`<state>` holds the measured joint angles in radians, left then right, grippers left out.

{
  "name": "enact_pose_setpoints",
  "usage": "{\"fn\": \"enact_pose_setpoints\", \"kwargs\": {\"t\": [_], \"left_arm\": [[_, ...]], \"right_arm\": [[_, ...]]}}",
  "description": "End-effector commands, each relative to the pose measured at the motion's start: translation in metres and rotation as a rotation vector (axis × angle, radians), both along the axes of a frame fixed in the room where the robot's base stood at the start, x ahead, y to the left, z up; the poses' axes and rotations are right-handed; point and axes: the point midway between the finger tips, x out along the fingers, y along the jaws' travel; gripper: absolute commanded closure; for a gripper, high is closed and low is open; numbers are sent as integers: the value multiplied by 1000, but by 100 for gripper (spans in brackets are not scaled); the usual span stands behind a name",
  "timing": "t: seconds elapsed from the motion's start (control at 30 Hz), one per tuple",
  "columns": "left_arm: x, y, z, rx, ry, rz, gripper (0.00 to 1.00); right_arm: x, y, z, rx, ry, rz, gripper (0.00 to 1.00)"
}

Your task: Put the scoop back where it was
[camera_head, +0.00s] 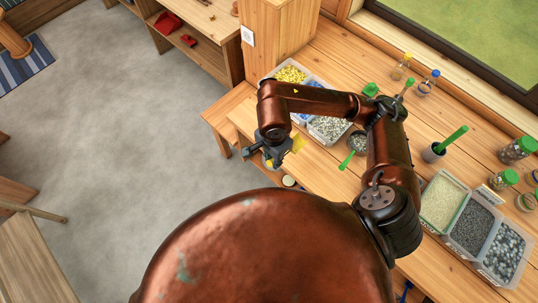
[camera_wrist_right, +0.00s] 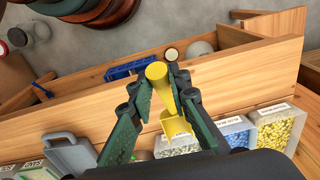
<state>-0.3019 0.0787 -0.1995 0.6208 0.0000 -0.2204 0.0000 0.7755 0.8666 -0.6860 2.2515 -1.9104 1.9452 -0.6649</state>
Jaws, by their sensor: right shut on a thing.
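The yellow scoop (camera_wrist_right: 157,76) is held between the fingers of my right gripper (camera_wrist_right: 160,92). Its round handle end points away from my wrist, and its curved yellow part (camera_wrist_right: 176,124) shows nearer the palm. In the head view my right gripper (camera_head: 275,155) is near the front edge of the bench, with yellow parts of the scoop (camera_head: 298,143) beside it. The bins with yellow (camera_head: 290,74) and pale grey (camera_head: 330,128) contents stand close by on the bench; a blue-filled bin (camera_wrist_right: 238,135) shows in the wrist view. My left gripper is not in view.
Bins with cream (camera_head: 440,204), dark (camera_head: 473,226) and grey (camera_head: 503,250) contents stand at the right. A dark cup with a green handle (camera_head: 450,140), green-lidded jars (camera_head: 518,149) and small bottles (camera_head: 402,66) stand on the bench (camera_head: 345,50). A blue object (camera_wrist_right: 130,68) lies beyond my fingers.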

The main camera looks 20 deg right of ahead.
Motion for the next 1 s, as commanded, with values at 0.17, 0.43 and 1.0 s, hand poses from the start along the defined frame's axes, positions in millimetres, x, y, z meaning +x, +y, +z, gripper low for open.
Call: {"fn": "enact_pose_setpoints", "kwargs": {"t": [0.17, 0.43, 1.0], "left_arm": [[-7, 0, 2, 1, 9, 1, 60], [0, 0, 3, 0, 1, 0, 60], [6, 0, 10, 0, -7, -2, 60]], "right_arm": [[27, -1, -31, 1, 3, -3, 100], [46, -1, -53, 1, 0, 0, 100], [52, -2, -91, 0, -1, 2, 100]]}}
